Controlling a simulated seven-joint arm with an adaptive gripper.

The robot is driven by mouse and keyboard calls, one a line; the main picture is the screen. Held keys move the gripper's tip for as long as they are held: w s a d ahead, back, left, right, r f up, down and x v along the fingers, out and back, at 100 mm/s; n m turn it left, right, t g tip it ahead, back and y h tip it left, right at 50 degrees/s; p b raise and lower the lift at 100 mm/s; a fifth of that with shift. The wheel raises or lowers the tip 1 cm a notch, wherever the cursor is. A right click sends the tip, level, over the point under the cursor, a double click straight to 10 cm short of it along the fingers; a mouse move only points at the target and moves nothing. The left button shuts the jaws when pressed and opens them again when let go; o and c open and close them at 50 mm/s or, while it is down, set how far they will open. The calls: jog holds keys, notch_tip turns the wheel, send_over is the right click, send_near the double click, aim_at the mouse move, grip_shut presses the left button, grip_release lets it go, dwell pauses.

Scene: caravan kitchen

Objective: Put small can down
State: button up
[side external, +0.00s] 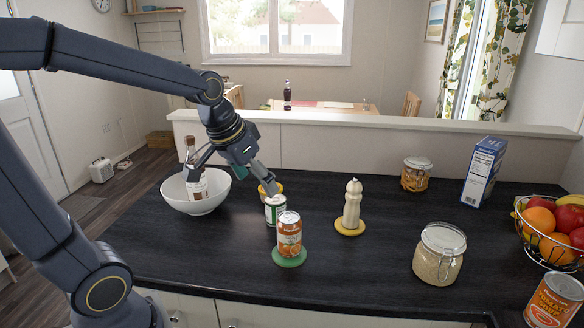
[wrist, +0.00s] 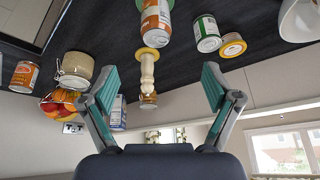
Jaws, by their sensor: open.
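A small can with a green and white label (side external: 275,210) stands upright on the dark counter; it also shows in the wrist view (wrist: 207,34). An orange-labelled can (side external: 289,236) stands on a green coaster (side external: 289,259) just in front of it; this can is near the top of the wrist view (wrist: 156,22). I cannot tell from the pictures which one the task means. My gripper (side external: 231,180) is open, with its fingers spread above the counter between the bowl and the cans. In the wrist view nothing is held between the fingers (wrist: 160,80).
A white bowl (side external: 196,196) with a bottle (side external: 193,172) is left of the cans. A low yellow tin (wrist: 232,44) sits beside the green can. A cream mill (side external: 352,205), glass jar (side external: 439,254), blue box (side external: 484,171) and fruit basket (side external: 549,230) stand right. The front middle counter is clear.

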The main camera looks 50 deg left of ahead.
jog(key=s+d+m, duration=0.1)
jog(key=s+d, duration=0.4)
jog(key=s, duration=0.5)
jog(key=shift+s+d+r+t+h, duration=0.15)
jog(key=shift+s+d+t+h, duration=0.15)
jog(key=shift+d+h, duration=0.1)
dwell(0.4)
